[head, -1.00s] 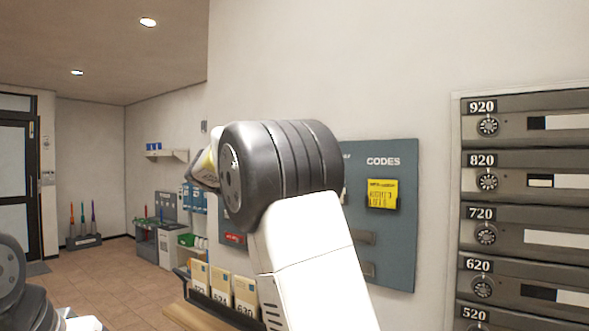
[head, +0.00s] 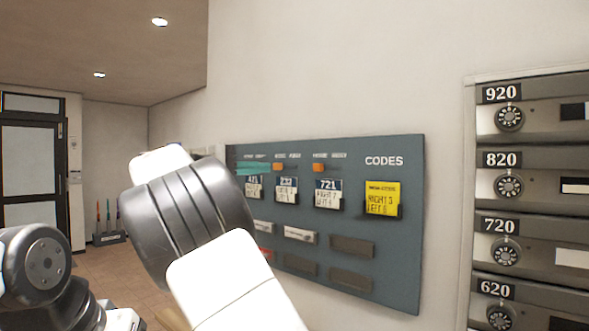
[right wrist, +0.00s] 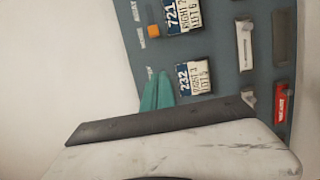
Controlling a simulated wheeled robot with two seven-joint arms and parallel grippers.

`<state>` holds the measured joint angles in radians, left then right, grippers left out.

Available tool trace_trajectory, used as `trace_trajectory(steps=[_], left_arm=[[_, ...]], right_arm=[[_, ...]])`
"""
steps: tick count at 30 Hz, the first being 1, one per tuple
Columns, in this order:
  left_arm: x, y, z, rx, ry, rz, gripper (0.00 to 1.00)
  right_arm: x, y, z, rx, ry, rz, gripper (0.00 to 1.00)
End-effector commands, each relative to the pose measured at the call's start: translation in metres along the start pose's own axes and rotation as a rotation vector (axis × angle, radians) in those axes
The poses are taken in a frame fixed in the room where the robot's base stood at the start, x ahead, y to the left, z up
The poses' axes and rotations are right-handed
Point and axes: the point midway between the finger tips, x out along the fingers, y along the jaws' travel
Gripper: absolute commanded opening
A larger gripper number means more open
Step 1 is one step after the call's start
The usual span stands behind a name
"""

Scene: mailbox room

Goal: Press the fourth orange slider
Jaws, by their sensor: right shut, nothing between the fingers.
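In the head view a blue-grey panel (head: 385,255) headed CODES hangs on the wall. Two orange sliders show near its top, one above the 232 card (head: 278,167) and one above the 721 card (head: 318,167). My right gripper (head: 256,168) has teal fingers, shut and empty, in front of the panel's upper left, left of the visible sliders. In the right wrist view the fingertips (right wrist: 159,80) lie beside the 232 card and cover the place of its slider; the 721 slider (right wrist: 153,31) shows. Contact cannot be told. My left gripper is out of view.
Number cards and a yellow note (head: 381,198) sit on the panel, with grey and white plates below. A column of mailboxes with dials (head: 508,186) stands at the right. My right arm hides the panel's lower left.

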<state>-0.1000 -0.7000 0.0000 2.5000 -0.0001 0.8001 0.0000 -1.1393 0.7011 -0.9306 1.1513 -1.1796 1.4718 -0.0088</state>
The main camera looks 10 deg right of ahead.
Motion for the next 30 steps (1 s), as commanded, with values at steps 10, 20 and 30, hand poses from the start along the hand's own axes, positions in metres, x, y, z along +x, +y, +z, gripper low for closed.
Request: trace_trajectory(steps=[10, 20, 30], left_arm=[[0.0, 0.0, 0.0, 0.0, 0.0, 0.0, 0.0], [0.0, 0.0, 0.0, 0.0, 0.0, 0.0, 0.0], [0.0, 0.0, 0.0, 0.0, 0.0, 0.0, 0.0]], right_arm=[[0.018, 0.0, 0.001, 0.0, -0.004, -0.002, 0.0], [0.086, -0.001, 0.001, 0.0, -0.005, -0.002, 0.0], [0.108, 0.0, 0.032, 0.0, 0.001, -0.003, 0.0]])
